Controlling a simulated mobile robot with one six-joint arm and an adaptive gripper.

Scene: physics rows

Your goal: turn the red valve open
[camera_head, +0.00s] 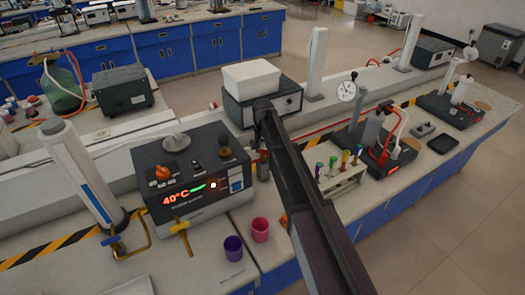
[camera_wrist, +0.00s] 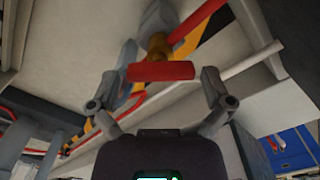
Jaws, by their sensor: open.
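The red valve handle (camera_wrist: 163,71) shows in the wrist view as a flat red bar, lying across the picture. Behind it is a brass-coloured body (camera_wrist: 158,46) on a grey fitting. My gripper (camera_wrist: 165,82) is open, with one finger to the left and one to the right of the red bar. The bar lies between the fingers, with a gap visible at its right end; whether the left finger touches it I cannot tell. In the head view my dark arm crosses the middle of the bench, and the gripper and handle are not clearly visible there.
A heating unit reading 40°C (camera_head: 185,180) stands left of my arm. Purple (camera_head: 233,248) and pink (camera_head: 260,229) cups stand in front. A tube rack (camera_head: 335,182) is right of my arm. A white box (camera_head: 250,77) sits on a dark unit behind it.

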